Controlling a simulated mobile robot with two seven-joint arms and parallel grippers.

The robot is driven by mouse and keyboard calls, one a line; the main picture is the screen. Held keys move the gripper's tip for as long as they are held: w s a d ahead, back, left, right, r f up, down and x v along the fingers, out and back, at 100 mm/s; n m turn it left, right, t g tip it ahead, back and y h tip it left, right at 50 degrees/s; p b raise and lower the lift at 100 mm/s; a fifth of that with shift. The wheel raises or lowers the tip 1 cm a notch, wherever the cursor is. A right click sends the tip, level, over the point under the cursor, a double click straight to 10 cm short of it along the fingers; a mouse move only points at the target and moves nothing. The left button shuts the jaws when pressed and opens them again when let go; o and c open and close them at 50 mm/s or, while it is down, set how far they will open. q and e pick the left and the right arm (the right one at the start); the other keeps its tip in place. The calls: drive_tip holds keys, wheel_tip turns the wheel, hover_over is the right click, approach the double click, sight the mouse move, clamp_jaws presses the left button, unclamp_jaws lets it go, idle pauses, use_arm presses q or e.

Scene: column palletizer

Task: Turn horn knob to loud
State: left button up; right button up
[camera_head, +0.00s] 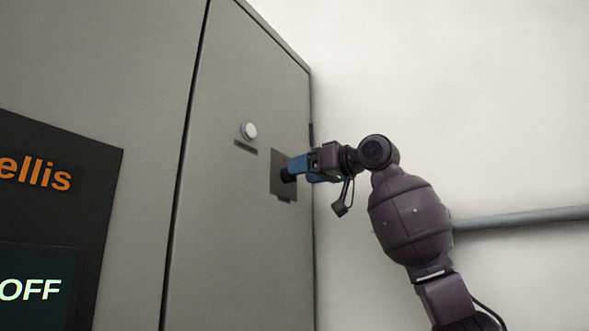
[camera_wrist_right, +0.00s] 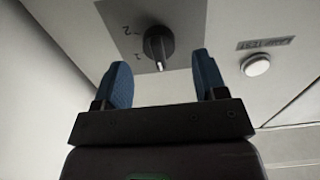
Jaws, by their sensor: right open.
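The black rotary knob (camera_head: 286,176) sits on a dark grey plate (camera_head: 283,193) on the cabinet door. In the right wrist view the knob (camera_wrist_right: 158,42) has a white pointer mark, and small marks reading like 1 and 2 are printed on the plate (camera_wrist_right: 118,15). My right gripper (camera_head: 296,168) has blue fingers and is at the knob. In the wrist view the gripper (camera_wrist_right: 165,80) is open, with the knob in line with the gap between its fingers. I cannot tell whether a finger touches it. My left gripper is not in view.
A round white button (camera_head: 249,130) with a label under it is up and left of the knob. A dark panel (camera_head: 100,160) with a screen reading OFF is at the left. A grey pipe (camera_head: 530,219) runs along the white wall at right.

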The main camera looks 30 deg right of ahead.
sight(286, 177)
drive_tip(key=x, duration=0.3)
drive_tip(key=shift+w+p, duration=0.25)
drive_tip(key=shift+p, duration=0.1)
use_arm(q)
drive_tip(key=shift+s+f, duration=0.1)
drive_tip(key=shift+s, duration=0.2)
use_arm(e)
drive_tip(key=shift+s, duration=0.1)
drive_tip(key=c, duration=0.9)
